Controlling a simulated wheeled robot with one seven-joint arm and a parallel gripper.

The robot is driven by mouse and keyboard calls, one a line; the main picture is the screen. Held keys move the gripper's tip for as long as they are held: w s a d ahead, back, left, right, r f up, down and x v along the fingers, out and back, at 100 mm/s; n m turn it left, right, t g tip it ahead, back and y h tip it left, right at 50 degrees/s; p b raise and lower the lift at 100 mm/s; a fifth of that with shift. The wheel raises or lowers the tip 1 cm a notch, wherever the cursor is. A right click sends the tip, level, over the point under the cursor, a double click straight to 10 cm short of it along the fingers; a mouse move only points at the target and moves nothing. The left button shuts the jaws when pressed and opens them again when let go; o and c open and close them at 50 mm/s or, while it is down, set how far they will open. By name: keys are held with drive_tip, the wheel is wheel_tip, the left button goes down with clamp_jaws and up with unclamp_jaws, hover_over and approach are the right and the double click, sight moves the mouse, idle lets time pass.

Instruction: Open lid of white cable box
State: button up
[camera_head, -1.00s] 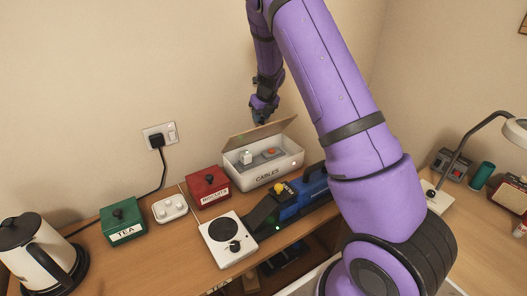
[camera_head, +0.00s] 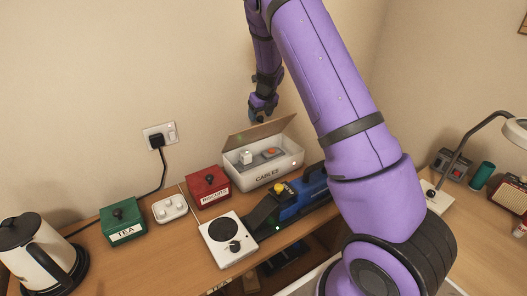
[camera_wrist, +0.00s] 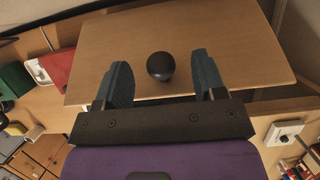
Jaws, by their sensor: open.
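The white cable box (camera_head: 288,165), labelled CABLES, stands at the back of the desk against the wall. Its brown lid (camera_head: 247,137) is tilted up along the back, and the box's inside shows. In the wrist view the lid (camera_wrist: 110,40) is a broad wooden panel with a round black knob (camera_wrist: 160,66). My gripper (camera_head: 262,117) is at the lid's upper edge, partly hidden by the lid in the head view. In the wrist view its two fingers (camera_wrist: 162,80) are apart, one on each side of the knob, with gaps visible.
Inside the box lies a grey strip with a white plug (camera_head: 246,157) and an orange switch (camera_head: 269,153). A red biscuits box (camera_head: 208,190) stands close on the left, and a blue and black tool (camera_head: 297,205) lies in front. A lamp (camera_head: 470,150) stands on the right.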

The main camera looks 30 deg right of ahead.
drive_tip(key=shift+s+r, duration=0.65)
drive_tip(key=shift+r, duration=0.25)
drive_tip(key=shift+s+r, duration=0.7)
drive_tip(key=shift+r, duration=0.25)
drive_tip(key=shift+s+r, duration=0.65)
drive_tip(key=shift+r, duration=0.25)
drive_tip(key=s+a+r+n+y, duration=0.1)
drive_tip(key=s+a+r+n, duration=0.4)
drive_tip(key=s+r+n, duration=0.4)
drive_tip(key=s+a+r+n+y, duration=0.2)
drive_tip(key=s+a+r+n, duration=0.4)
drive_tip(key=s+r+n, duration=0.35)
drive_tip(key=s+a+r+n+h, duration=0.1)
drive_tip(key=s+a+n, duration=0.1)
drive_tip(key=s+n, duration=0.6)
drive_tip(key=s+a+r+n+t+h, duration=0.1)
drive_tip(key=s+a+n+h, duration=0.1)
drive_tip(key=s+n, duration=0.7)
drive_tip(key=s, duration=0.5)
drive_tip(key=shift+r, duration=0.25)
